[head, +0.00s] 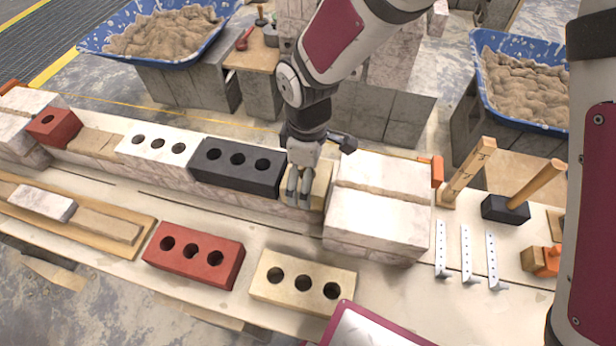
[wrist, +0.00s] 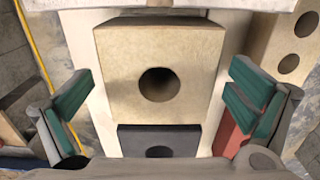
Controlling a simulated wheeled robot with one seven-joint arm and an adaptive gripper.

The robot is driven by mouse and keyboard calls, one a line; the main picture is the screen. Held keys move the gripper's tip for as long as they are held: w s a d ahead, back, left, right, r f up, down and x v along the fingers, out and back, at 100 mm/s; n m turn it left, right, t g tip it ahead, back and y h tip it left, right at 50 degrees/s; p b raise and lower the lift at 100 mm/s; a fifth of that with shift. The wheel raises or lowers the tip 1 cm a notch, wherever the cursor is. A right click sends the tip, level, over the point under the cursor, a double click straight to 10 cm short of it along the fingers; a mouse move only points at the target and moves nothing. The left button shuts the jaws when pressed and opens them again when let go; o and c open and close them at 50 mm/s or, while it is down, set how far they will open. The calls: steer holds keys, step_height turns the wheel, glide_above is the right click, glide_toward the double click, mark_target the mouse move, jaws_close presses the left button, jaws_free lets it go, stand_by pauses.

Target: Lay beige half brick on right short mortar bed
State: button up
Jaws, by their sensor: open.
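The beige half brick (head: 321,188) sits in the wall row between the black brick (head: 238,166) and the right white block stack (head: 378,215). In the wrist view the half brick (wrist: 160,70) shows its single round hole and lies roughly square in the row, with the black brick (wrist: 158,140) below it in the picture. My gripper (head: 299,197) is over the half brick. In the wrist view my gripper (wrist: 160,105) is open, with a green-padded finger at each side and clear gaps to the brick. Any mortar under the half brick is hidden.
A white brick (head: 156,150) and a red half brick (head: 54,127) stand further left in the row. A red brick (head: 193,255) and a beige brick (head: 303,282) lie in front. Hammers (head: 505,209) and metal strips (head: 466,255) are at the right. Blue mortar tubs (head: 160,32) stand behind.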

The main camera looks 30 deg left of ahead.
step_height(320, 180, up, 10)
steer(key=shift+r, duration=0.1)
steer(key=shift+w+d, duration=0.1)
steer(key=d+r+m+t, duration=0.1)
steer(key=d+r+m, duration=0.45)
steer(key=d, duration=0.65)
steer(key=d+r+m, duration=0.5)
steer(key=d+r, duration=0.2)
steer(key=d, duration=0.4)
steer(key=s+d+m, duration=1.1)
steer(key=s+d, duration=0.4)
step_height(320, 180, up, 15)
steer(key=t+p, duration=0.3)
steer(key=p, duration=0.9)
steer(key=shift+w+f+n, duration=0.15)
steer(key=shift+f+n, duration=0.05)
steer(key=shift+n, duration=0.15)
